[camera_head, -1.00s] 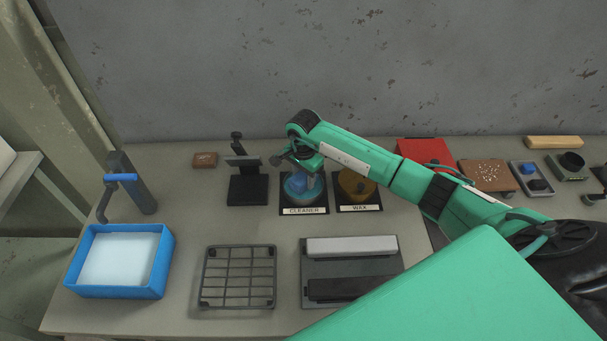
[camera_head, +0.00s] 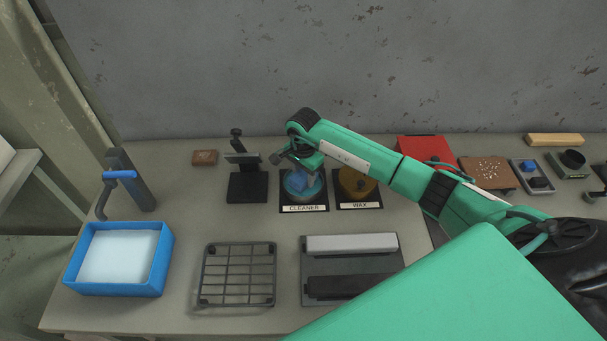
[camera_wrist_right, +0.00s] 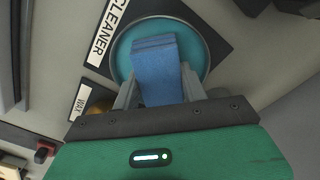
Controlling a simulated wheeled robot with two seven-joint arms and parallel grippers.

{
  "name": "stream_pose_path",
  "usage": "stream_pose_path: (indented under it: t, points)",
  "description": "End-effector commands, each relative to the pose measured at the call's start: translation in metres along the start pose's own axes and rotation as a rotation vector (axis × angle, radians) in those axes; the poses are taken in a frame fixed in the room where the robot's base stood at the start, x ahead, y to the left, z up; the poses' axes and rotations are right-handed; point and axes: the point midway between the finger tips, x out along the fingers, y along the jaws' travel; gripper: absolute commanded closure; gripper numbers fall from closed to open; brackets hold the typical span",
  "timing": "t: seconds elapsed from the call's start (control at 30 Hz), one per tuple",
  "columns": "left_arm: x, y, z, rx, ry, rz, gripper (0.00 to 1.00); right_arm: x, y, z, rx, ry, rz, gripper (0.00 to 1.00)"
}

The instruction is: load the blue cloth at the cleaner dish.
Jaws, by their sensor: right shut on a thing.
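The cleaner dish (camera_head: 318,190) is a round dish with teal contents on a black base labelled CLEANER. In the right wrist view its teal surface (camera_wrist_right: 122,52) surrounds the far end of the blue cloth. My right gripper (camera_head: 300,176) is shut on the blue cloth (camera_wrist_right: 157,66), a folded blue pad held between its two grey fingers (camera_wrist_right: 160,92). The cloth (camera_head: 297,183) is over the dish in the head view. I cannot tell whether the cloth touches the contents. My left gripper is not in view.
The wax dish (camera_head: 354,184) stands just right of the cleaner dish. A black stand (camera_head: 248,187) is on its left. A wire rack (camera_head: 237,275), a blue tub (camera_head: 163,262) and a grey tray (camera_head: 393,290) lie nearer the front. A red item (camera_head: 424,148) sits behind my right arm.

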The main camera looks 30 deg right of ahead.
Motion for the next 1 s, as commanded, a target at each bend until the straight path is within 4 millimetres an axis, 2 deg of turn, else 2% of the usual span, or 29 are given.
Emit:
stream_pose_path:
  t: [1.0]
  points:
    - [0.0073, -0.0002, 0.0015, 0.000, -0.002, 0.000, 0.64, 0.0064, -0.0002, -0.0002, 0.000, 0.000, -0.001, 0.75]
